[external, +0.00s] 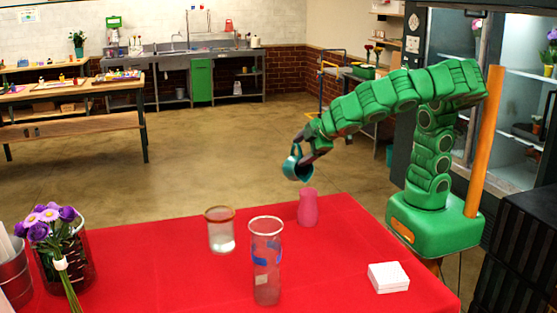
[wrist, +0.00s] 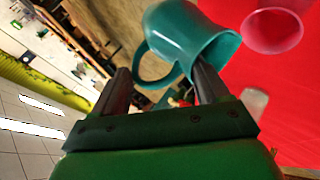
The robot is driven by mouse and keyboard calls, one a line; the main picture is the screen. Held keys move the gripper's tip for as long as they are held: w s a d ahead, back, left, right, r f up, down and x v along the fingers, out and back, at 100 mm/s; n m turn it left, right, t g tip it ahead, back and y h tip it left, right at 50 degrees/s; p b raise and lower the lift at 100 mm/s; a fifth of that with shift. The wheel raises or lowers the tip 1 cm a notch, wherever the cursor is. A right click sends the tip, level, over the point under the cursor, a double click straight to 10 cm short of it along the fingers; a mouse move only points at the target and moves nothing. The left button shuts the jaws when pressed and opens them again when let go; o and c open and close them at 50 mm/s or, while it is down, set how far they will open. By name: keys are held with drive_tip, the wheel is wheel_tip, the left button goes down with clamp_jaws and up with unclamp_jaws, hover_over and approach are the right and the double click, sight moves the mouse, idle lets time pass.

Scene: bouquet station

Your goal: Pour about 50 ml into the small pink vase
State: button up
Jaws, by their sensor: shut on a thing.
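The small pink vase (external: 308,208) stands upright near the back edge of the red table in the external view. My gripper (external: 310,152) is shut on a teal jug (external: 297,166) and holds it in the air above and slightly left of the vase. The jug looks tilted; no stream of liquid shows. In the wrist view my gripper (wrist: 160,78) has its fingers at the jug's handle side, and the jug (wrist: 190,32) fills the top middle. The jug's contents are hidden.
On the red table (external: 180,265) stand a glass jar with clear liquid (external: 221,232), a tall blue-marked glass (external: 266,265) and a white box (external: 388,278). Purple flowers (external: 50,222) and a dark glass container (external: 78,265) are at left.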

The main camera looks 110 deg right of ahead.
drive_tip(key=shift+a+r+h, duration=0.25)
drive_tip(key=shift+a+h, duration=0.55)
drive_tip(key=shift+a, duration=0.2)
idle(0.8)
drive_tip(key=shift+s+a+r+n+t+h+p, duration=0.15)
drive_tip(key=shift+a+n+t+h+p, duration=0.35)
drive_tip(key=shift+h, duration=0.4)
idle(1.6)
drive_tip(key=shift+a, duration=0.1)
